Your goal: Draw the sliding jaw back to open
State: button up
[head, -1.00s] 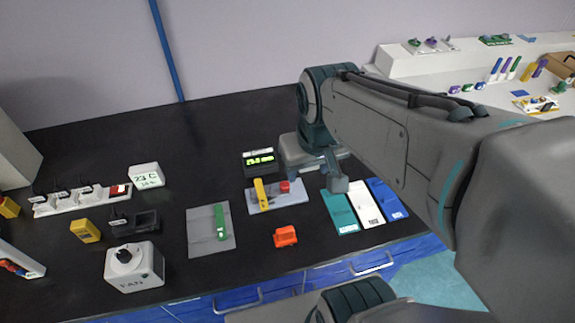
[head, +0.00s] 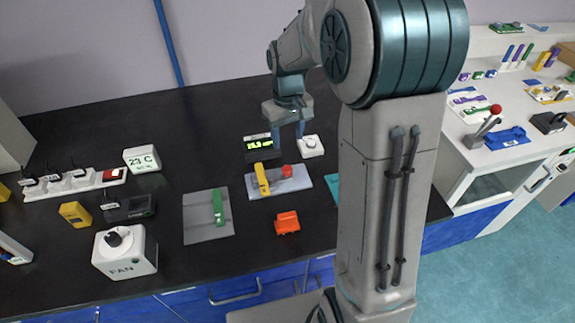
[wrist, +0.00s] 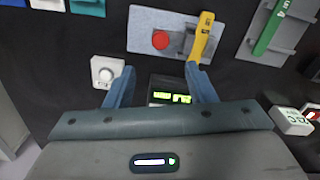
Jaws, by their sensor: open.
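A pale grey-blue plate (head: 300,184) lies on the black bench and carries a yellow upright bar (head: 262,179) and a red round knob (head: 287,171). The plate (wrist: 143,27), yellow bar (wrist: 203,37) and red knob (wrist: 160,40) also show in the wrist view, beyond my fingertips. I cannot tell for certain which part is the sliding jaw. My gripper (head: 289,130) is open and empty, behind the plate in the head view. In the wrist view its fingers (wrist: 162,80) are wide apart, pointing toward the plate, with nothing between them touched.
A black display box (head: 258,148) and a white dial box (head: 311,146) stand close to my gripper. A grey plate with a green bar (head: 218,207) lies left; an orange block (head: 287,223) lies in front. My arm hides the bench right of the plate.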

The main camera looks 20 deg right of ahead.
aim_at(288, 169)
notch_tip(288, 169, down, 12)
jog(key=shift+r, duration=0.1)
dwell(0.4)
grip_shut()
jog(key=shift+d, duration=1.6)
